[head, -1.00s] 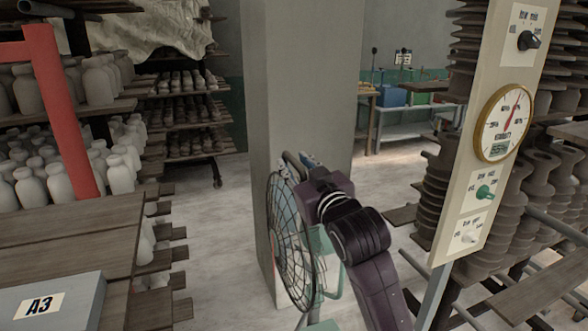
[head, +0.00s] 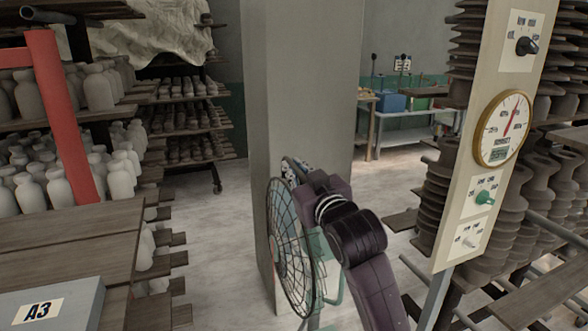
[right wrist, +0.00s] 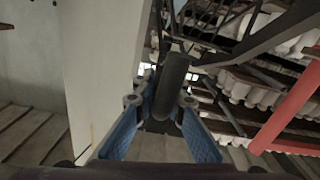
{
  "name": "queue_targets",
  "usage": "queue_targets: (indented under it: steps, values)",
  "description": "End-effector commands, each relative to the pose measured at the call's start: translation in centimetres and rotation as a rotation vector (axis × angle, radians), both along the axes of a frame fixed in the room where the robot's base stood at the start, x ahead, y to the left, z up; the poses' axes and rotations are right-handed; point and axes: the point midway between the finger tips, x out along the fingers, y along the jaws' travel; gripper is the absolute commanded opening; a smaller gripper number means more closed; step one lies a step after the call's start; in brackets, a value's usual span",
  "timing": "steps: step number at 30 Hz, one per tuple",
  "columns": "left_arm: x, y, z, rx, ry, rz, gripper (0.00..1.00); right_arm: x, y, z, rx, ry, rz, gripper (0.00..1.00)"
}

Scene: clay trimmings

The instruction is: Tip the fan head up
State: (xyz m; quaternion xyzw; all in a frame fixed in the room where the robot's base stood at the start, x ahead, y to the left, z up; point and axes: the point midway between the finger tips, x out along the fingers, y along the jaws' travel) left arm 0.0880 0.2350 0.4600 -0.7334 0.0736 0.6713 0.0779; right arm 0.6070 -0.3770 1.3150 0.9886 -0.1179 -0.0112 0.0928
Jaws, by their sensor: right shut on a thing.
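The fan head (head: 290,255), a round dark wire guard seen nearly edge-on, faces left in the head view, in front of the grey pillar. Its pale green stand shows partly behind it, and my right arm covers part of it. My right gripper (head: 298,170) is at the top of the fan head. In the right wrist view, the blue fingers of my right gripper (right wrist: 160,103) are shut on a dark rounded grip (right wrist: 172,85), which appears to belong to the fan head. My left gripper is not in view.
The grey pillar (head: 305,90) stands close behind the fan. A panel with a round gauge (head: 503,127) stands at the right, before racks of brown ribbed pieces. Shelves of pale bottles and a grey A3 box (head: 60,305) are at the left. Floor between is clear.

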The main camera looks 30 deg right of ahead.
Motion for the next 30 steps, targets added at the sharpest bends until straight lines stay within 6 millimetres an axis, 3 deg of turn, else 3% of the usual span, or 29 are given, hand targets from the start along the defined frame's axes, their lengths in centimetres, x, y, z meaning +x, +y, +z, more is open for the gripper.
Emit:
queue_targets:
  steps: [5, 16, 28, 29, 30]
  values:
    - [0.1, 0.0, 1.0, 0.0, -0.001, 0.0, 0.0, -0.2, -1.1, 0.7, 0.045, -0.007, -0.002, 0.0]
    - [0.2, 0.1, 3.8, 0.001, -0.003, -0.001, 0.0, -1.7, -7.3, 2.4, 0.313, -0.073, -0.003, 0.0]
    - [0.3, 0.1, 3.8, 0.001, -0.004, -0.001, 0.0, -1.9, -8.0, 2.5, 0.344, -0.086, -0.002, 0.0]
    - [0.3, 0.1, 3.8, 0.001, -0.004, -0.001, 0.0, -1.9, -8.0, 2.5, 0.344, -0.086, -0.003, 0.13]
    - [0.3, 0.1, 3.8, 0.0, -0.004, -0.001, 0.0, -1.9, -8.1, 2.5, 0.344, -0.086, -0.003, 0.18]
